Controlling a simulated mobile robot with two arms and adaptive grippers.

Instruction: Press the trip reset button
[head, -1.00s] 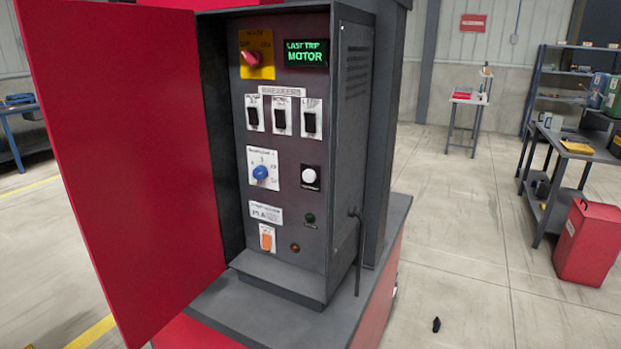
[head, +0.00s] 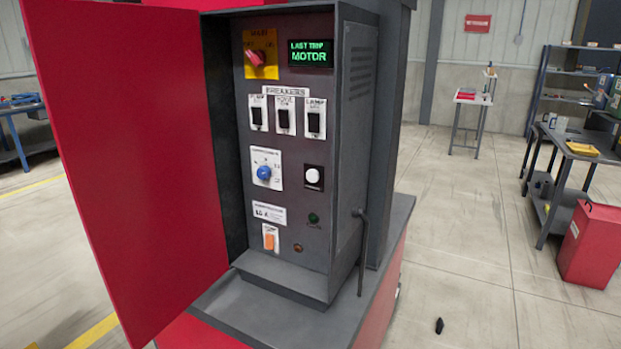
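The grey control panel (head: 288,222) stands inside an open cabinet. A white round button (head: 312,175) on a black plate sits at the right of the panel, at mid height; its label is too small to read. A green display (head: 310,53) at the top reads "LAST TRIP MOTOR". A red rotary switch (head: 256,59) on a yellow plate is beside the display. Three black breaker switches (head: 286,118) sit in a row below. A blue dial (head: 264,172) is left of the white button. An orange switch (head: 269,241) is near the bottom. Neither gripper is in view.
The red cabinet door (head: 130,160) stands open on the left side. A grey ledge (head: 260,315) juts out below the panel. A small black object (head: 439,325) lies on the floor at right. A red bin (head: 590,245) and a workbench (head: 565,150) stand farther right.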

